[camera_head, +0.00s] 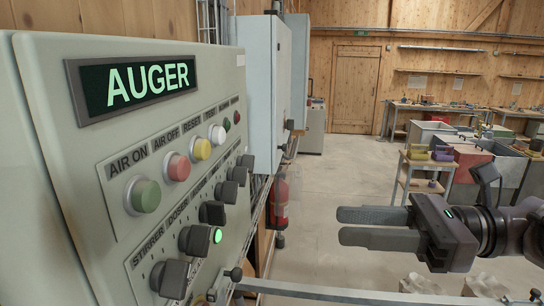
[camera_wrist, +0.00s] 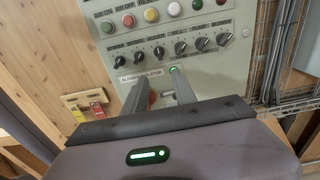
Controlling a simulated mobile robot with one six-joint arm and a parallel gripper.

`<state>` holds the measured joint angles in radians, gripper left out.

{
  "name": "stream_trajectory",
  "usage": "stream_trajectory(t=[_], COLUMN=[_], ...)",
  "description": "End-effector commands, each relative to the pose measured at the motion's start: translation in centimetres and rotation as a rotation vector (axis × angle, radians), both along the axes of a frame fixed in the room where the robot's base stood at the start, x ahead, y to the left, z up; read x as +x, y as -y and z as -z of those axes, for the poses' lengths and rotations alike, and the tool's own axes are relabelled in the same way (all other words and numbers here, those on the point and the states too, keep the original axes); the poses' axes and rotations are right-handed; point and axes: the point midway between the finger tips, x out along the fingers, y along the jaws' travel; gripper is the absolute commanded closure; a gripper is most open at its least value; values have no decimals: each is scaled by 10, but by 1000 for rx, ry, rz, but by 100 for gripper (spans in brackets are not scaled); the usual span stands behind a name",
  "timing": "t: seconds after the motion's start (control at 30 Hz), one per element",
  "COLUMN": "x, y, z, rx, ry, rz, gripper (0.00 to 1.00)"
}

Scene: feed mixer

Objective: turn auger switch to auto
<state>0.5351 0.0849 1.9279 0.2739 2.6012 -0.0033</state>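A grey control panel (camera_head: 70,165) with a lit green AUGER sign (camera_head: 135,82) fills the left of the head view. The row also shows in the wrist view (camera_wrist: 159,52). A green lamp (camera_head: 217,236) glows by the knobs. My gripper (camera_head: 339,225) is open and empty, right of the panel and apart from it. In the wrist view its fingers point at the panel's lower part.
Green (camera_head: 145,196), red (camera_head: 176,167), yellow (camera_head: 201,148) and white (camera_head: 217,135) buttons sit above the knobs. A metal rail (camera_head: 330,294) runs low in front. A red extinguisher (camera_head: 279,203) hangs beyond the panel. The floor (camera_head: 325,180) beyond is clear.

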Motion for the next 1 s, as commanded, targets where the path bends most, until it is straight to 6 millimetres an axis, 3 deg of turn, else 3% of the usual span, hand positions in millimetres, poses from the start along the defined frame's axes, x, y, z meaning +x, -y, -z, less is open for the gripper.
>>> stream_trajectory(t=[0.07, 0.17, 0.6, 0.8, 1.0], x=[4, 4, 13, 16, 16], y=[0, -18, -145, -168, -171], z=[-7, -5, -6, -4, -3], rx=[27, 28, 24, 24, 24], ry=[-12, -10, -13, -12, -12], rz=[7, 2, 0, 4, 6], gripper=[67, 67, 67, 67, 67])
